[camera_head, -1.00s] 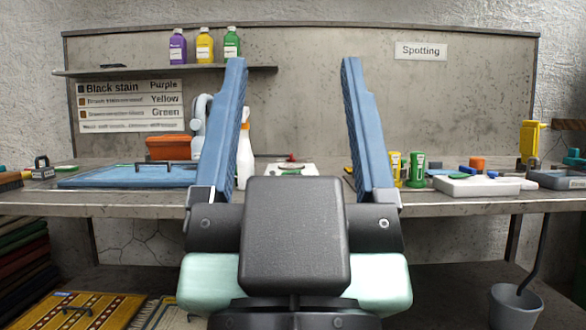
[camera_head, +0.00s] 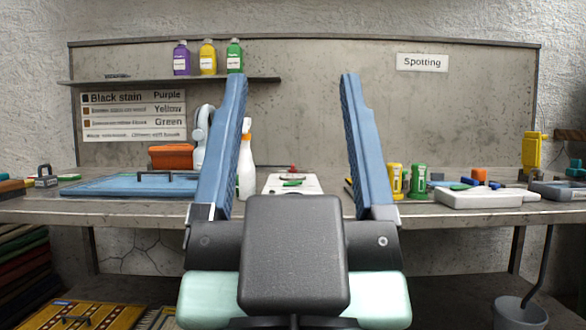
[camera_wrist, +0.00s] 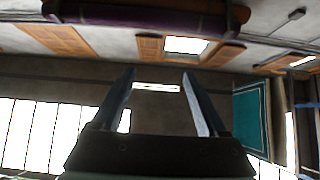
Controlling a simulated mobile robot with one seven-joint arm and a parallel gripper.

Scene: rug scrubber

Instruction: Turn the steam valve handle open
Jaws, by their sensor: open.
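My gripper (camera_head: 294,75) stands upright in the middle of the head view, its two blue fingers wide apart with nothing between them. In the wrist view my gripper (camera_wrist: 159,72) is also open and empty. I cannot surely tell which thing is the steam valve handle. A small red knob-like part (camera_head: 293,168) shows between the fingers, at the back of a white plate (camera_head: 306,186) on the bench. A yellow upright fitting (camera_head: 531,150) stands at the far right. Both are well beyond my gripper, and nothing touches it.
The bench (camera_head: 455,214) holds a blue board (camera_head: 115,186), a white spray bottle (camera_head: 246,170), green and yellow canisters (camera_head: 418,182) and a white tray (camera_head: 480,198). Several bottles stand on a shelf (camera_head: 150,81). A bucket (camera_head: 517,312) is at lower right. The wrist view shows the ceiling.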

